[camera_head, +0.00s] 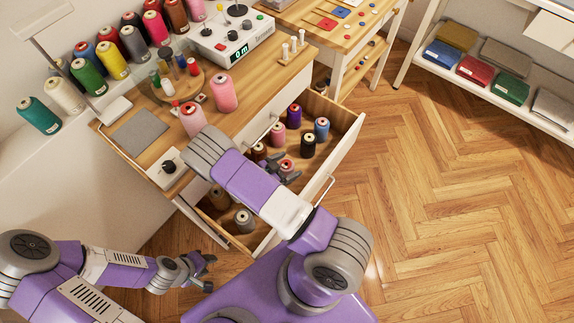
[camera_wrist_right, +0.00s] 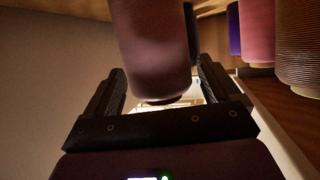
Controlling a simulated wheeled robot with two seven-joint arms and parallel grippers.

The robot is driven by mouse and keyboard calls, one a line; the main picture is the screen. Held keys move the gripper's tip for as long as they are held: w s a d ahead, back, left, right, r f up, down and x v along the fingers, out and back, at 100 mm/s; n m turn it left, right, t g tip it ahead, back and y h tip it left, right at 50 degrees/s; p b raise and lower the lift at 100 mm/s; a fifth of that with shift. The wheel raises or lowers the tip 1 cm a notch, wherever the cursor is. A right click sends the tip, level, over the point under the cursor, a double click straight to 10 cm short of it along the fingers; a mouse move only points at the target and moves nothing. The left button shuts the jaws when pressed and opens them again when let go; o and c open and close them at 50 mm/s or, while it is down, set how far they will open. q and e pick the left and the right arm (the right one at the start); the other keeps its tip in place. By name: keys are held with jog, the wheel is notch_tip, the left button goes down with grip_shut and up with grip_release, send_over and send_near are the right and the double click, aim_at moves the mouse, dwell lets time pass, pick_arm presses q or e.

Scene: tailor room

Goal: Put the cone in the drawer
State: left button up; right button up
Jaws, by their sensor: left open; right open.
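An open drawer (camera_head: 343,140) under the wooden worktop holds several upright thread cones: a purple cone (camera_head: 293,117), a blue cone (camera_head: 321,129), dark cones and, at its left end, a grey cone (camera_head: 244,221). My right gripper (camera_head: 284,172) is open, low inside the drawer, at a red-topped cone (camera_head: 286,165). In the right wrist view, a dark reddish cone (camera_wrist_right: 152,50) stands between and beyond the open fingers (camera_wrist_right: 162,88); contact cannot be told. Two pink cones (camera_head: 223,93) (camera_head: 192,118) stand on the worktop. My left gripper (camera_head: 204,272) is open and empty, left of the drawer.
The worktop (camera_head: 243,110) carries a grey pad (camera_head: 140,132), a round cone stand and a white control box (camera_head: 232,38). Several coloured cones stand on the ledge behind. My right arm covers part of the drawer. The wooden floor (camera_head: 450,200) at the right is clear.

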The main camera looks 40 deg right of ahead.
jog(key=p+v, duration=0.2)
jog(key=v, duration=0.5)
jog(key=shift+a+r, duration=0.2)
jog(key=shift+r, duration=0.05)
